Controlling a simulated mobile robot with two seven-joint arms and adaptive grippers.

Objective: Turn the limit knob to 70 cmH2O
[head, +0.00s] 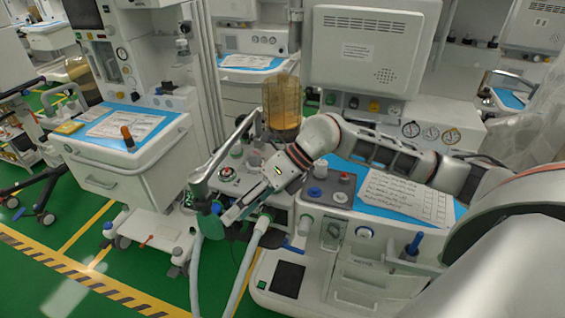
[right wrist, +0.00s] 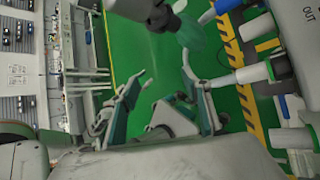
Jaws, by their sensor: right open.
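My right gripper (head: 236,208) reaches in from the right over the breathing-circuit block of the near anaesthesia cart. In the right wrist view its two fingers (right wrist: 165,103) are spread apart with nothing between them but green floor. A small round dial (head: 228,173) with red marking sits on the block, just behind the gripper. I cannot tell for sure whether it is the limit knob, and its scale is too small to read. A green breathing bag (head: 210,222) hangs beside the fingertips, and shows at the top of the right wrist view (right wrist: 190,38). My left gripper is not in view.
A metal bag arm (head: 222,158) rises beside the gripper. Pale hoses (head: 250,255) hang below it. An amber absorber canister (head: 282,104) stands behind. Green floor is open at the left front.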

